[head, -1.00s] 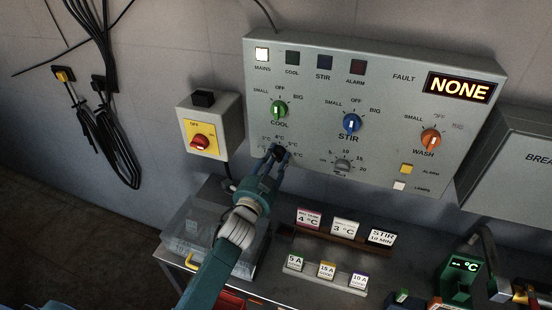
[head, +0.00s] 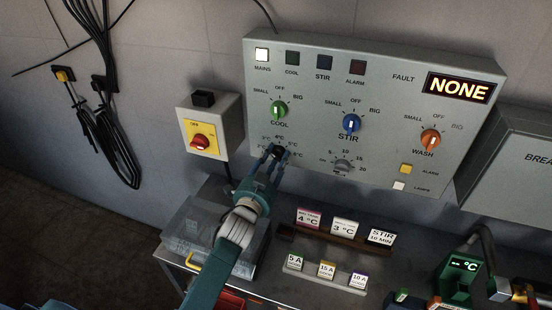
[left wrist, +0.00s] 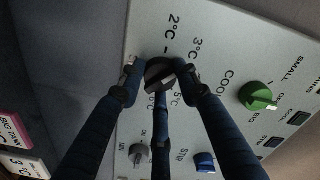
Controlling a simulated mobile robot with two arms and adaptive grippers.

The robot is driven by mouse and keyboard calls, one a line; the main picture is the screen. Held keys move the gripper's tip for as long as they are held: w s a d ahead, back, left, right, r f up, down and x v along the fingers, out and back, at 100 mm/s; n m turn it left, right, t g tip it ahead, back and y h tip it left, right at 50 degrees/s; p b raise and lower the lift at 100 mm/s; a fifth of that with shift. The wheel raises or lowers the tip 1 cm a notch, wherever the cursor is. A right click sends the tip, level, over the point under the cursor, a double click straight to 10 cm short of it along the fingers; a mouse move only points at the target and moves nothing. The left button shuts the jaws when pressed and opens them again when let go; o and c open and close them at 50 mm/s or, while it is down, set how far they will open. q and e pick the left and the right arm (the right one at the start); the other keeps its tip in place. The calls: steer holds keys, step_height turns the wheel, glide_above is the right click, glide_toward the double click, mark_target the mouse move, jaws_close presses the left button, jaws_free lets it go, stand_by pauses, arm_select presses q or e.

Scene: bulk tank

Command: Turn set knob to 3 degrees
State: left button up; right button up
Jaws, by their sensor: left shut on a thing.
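The black set knob (left wrist: 160,72) sits on the grey control panel with 2°C, 3°C and 5°C marks around it in the left wrist view. My left gripper (left wrist: 163,78) has its fingers around this knob and is shut on it. In the head view my left gripper (head: 273,155) reaches up to the knob below the COOL label and hides much of it. The exact mark the knob points to cannot be told. My right gripper is not in view.
The panel (head: 310,95) also carries a green COOL knob (head: 279,110), a blue STIR knob (head: 351,122), an orange WASH knob (head: 430,137) and a grey timer knob (head: 343,166). A red switch (head: 201,142) is at left. Label cards, including a 3°C card (head: 344,228), stand below.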

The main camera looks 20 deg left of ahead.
arm_select(q)
steer(key=o, duration=1)
steer(key=shift+a+f, duration=0.2)
steer(key=shift+a, duration=0.05)
steer(key=shift+o, duration=0.6)
steer(key=shift+a, duration=0.15)
steer(key=s, duration=1.2)
steer(key=shift+a, duration=0.2)
steer(key=shift+f, duration=0.1)
